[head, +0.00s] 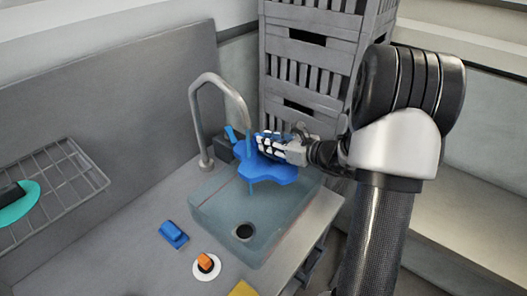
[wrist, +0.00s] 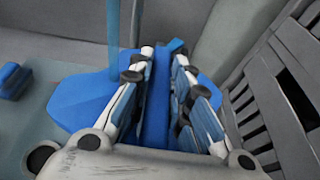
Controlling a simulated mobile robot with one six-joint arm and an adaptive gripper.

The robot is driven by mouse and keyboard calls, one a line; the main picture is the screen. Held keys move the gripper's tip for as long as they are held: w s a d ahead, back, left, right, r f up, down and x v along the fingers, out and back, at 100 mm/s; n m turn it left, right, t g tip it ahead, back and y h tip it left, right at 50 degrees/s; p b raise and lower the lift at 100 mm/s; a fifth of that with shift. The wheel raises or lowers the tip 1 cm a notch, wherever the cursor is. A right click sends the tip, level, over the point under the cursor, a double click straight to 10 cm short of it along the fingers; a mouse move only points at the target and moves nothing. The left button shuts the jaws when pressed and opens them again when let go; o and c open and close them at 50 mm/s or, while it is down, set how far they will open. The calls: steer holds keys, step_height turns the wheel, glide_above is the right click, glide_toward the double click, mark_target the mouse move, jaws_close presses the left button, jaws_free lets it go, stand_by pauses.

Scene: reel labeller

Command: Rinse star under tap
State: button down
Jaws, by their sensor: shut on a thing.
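The blue star (head: 268,168) is held over the sink, below the spout of the grey tap (head: 212,82). My gripper (head: 270,143) is shut on a raised part of the star. In the wrist view, my gripper (wrist: 160,95) has its fingers on both sides of this blue part, and the star's flat body (wrist: 82,100) shows to the left. A thin upright blue streak, apparently water (wrist: 113,35), comes down at the star in the wrist view. In the head view it runs past the star's front side. My fingers hide part of the star.
The grey-blue sink (head: 210,218) has a dark drain (head: 243,231). A blue block (head: 173,234), an orange piece on a white disc (head: 205,264) and a yellow item (head: 242,289) lie in front. A wire rack (head: 75,172) is left. Stacked grey crates (head: 310,55) stand close behind.

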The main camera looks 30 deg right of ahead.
mark_target(274, 166)
steer(key=shift+s+a+b, duration=0.1)
steer(key=shift+s+a, duration=0.15)
steer(key=shift+s, duration=0.6)
steer(key=shift+s+a+b, duration=0.1)
steer(key=shift+s+a, duration=0.2)
steer(key=shift+s, duration=0.6)
steer(key=shift+s+a+b, duration=0.1)
steer(key=shift+s+a, duration=0.15)
steer(key=shift+s, duration=0.6)
steer(key=shift+r, duration=0.15)
steer(key=s+a+r+p, duration=0.1)
steer(key=s+r+p, duration=0.2)
steer(key=s+r, duration=0.1)
steer(key=shift+s+a, duration=0.2)
steer(key=shift+s, duration=0.2)
steer(key=shift+f, duration=0.15)
